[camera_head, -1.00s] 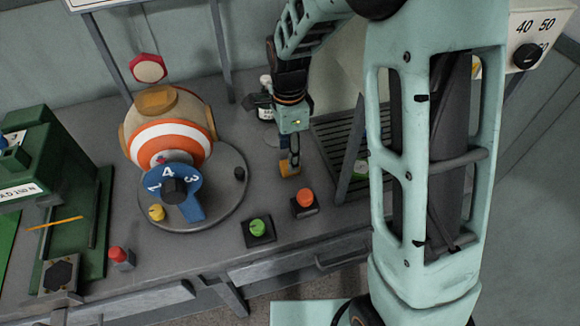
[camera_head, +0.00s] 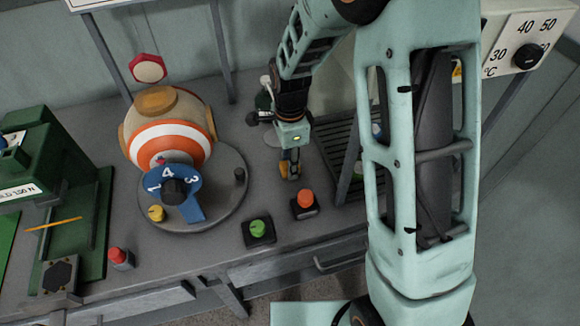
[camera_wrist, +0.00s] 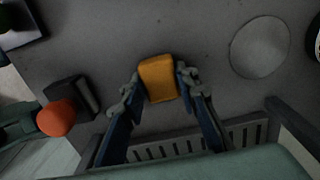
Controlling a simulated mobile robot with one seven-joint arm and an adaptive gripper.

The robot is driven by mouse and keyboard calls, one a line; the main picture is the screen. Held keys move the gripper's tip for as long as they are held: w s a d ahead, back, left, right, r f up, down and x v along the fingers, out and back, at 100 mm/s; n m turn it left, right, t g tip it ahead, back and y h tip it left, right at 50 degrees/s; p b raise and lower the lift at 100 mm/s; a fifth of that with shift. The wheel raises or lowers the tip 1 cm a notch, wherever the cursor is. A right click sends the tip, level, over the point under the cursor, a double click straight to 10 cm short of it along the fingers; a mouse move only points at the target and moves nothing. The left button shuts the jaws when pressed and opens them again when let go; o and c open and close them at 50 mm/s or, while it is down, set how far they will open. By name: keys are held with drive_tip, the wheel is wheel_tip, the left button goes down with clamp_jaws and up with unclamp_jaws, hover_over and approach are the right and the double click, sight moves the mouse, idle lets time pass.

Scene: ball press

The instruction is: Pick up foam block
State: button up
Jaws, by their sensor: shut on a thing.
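The foam block is a small orange-yellow block. In the wrist view the foam block (camera_wrist: 158,79) sits between the two fingers of my gripper (camera_wrist: 159,84), which are shut on it from both sides. In the head view my gripper (camera_head: 290,168) points down at the bench top, right of the round ball machine, and the block shows only in part between the fingers. I cannot tell whether the block touches the bench.
A red-orange button (camera_head: 305,199) and a green button (camera_head: 258,228) stand close in front of my gripper. The ball machine (camera_head: 172,135) is to the left on a round base. A dark slatted rack (camera_head: 340,150) is to the right. A pale disc (camera_wrist: 259,47) lies flat on the bench.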

drive_tip(key=shift+r+p, duration=0.6)
drive_tip(key=shift+r, duration=0.25)
wheel_tip(320, 180, up, 3)
drive_tip(key=shift+s+f+p, duration=0.15)
drive_tip(key=shift+p, duration=0.8)
drive_tip(key=s+d+r+p, duration=0.1)
drive_tip(key=s+r+p, duration=0.1)
drive_tip(key=s, duration=0.2)
drive_tip(key=s+r+p, duration=0.2)
drive_tip(key=s+r, duration=0.1)
drive_tip(key=s, duration=0.1)
drive_tip(key=s+d+r+p, duration=0.1)
drive_tip(key=s+r, duration=0.2)
drive_tip(key=s, duration=0.1)
drive_tip(key=shift+s+d+r+p, duration=0.2)
drive_tip(key=shift+d+p, duration=0.1)
drive_tip(key=shift+p, duration=0.1)
drive_tip(key=shift+s+d+r, duration=0.1)
drive_tip(key=shift+s+d, duration=0.05)
drive_tip(key=shift+s, duration=0.35)
